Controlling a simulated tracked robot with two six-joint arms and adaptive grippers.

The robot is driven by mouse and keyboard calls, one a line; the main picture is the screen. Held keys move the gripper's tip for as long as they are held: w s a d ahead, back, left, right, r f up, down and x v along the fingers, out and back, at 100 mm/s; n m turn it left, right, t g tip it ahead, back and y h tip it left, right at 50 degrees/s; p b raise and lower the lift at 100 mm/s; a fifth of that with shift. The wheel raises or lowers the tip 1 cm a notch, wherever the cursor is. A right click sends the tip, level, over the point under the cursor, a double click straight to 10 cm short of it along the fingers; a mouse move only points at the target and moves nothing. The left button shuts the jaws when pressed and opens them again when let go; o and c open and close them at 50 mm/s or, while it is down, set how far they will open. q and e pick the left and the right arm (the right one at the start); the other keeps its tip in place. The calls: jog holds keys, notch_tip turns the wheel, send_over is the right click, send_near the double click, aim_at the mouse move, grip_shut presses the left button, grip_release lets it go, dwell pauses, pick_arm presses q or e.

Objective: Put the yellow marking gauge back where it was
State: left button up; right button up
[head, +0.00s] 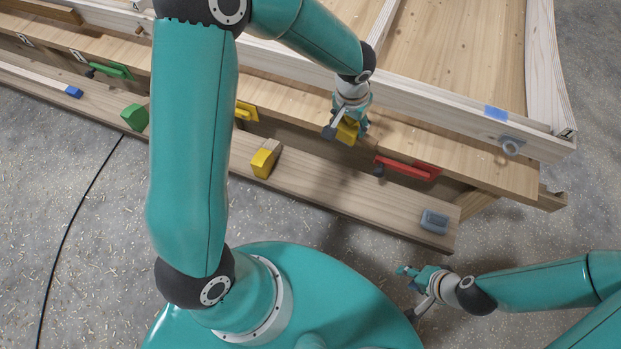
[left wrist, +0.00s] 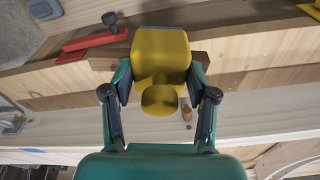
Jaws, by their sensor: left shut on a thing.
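My left gripper (head: 350,122) is shut on a yellow piece (head: 347,131), which I take to be the marking gauge, just above the wooden ledge of the bench. In the left wrist view the gauge (left wrist: 160,55) sits between the two fingers (left wrist: 160,92), with a blocky body and a rounded yellow part nearer the palm. Whether it touches the wood is unclear. My right gripper (head: 418,288) is open and empty, low at the right, away from the bench.
A red tool (head: 405,167) lies just right of the held gauge. A yellow-and-wood block (head: 265,160), a green block (head: 134,117) and a grey block (head: 434,221) rest on the front plank (head: 340,190). Another yellow tool (head: 245,112) is partly behind my left arm.

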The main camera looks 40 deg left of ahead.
pick_arm(q)
jog(key=s+a+f+n+b, duration=0.3)
jog(key=s+a+f+b, duration=0.4)
jog(key=b, duration=1.5)
jog(key=f+b, duration=0.1)
jog(key=f, duration=0.5)
jog(key=w+f+b, duration=0.1)
jog(key=f+b, duration=0.1)
jog(key=f, duration=0.5)
jog(key=f+b, duration=0.2)
jog(key=f, duration=0.5)
jog(key=shift+w+a, duration=0.15)
jog(key=shift+w, duration=0.05)
jog(key=shift+r, duration=0.1)
jog(key=o, duration=0.7)
jog(key=shift+c, duration=0.2)
jog(key=o, duration=0.5)
jog(key=shift+c, duration=0.2)
